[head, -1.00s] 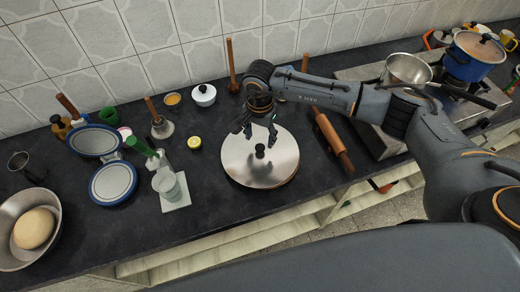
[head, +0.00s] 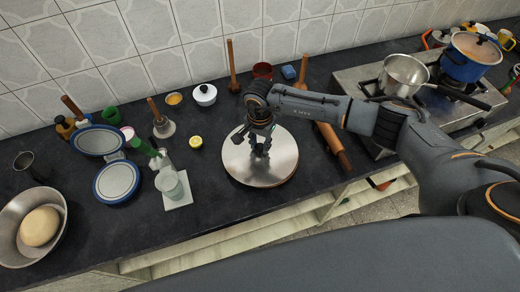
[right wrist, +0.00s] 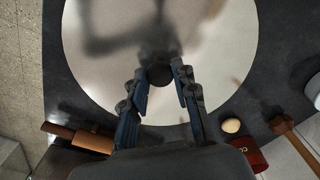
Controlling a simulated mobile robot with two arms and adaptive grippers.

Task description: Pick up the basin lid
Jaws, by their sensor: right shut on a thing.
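The basin lid (head: 240,168) is a wide, round, shiny steel disc with a dark knob at its centre. It lies level at the counter's middle; I cannot tell what is under it. My right gripper (head: 261,147) reaches down over the lid and is shut on its knob. In the right wrist view, the fingers (right wrist: 160,84) stand on either side of the dark knob (right wrist: 160,73), with the bright lid (right wrist: 105,85) spread around it. My left gripper is not in view.
A rolling pin (head: 333,147) lies just right of the lid. A lemon half (head: 195,141) and a glass on a white tile (head: 180,204) are to its left. A stove with a saucepan (head: 404,75) and a blue pot (head: 468,66) stands at the right. A steel basin (head: 48,255) holds dough.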

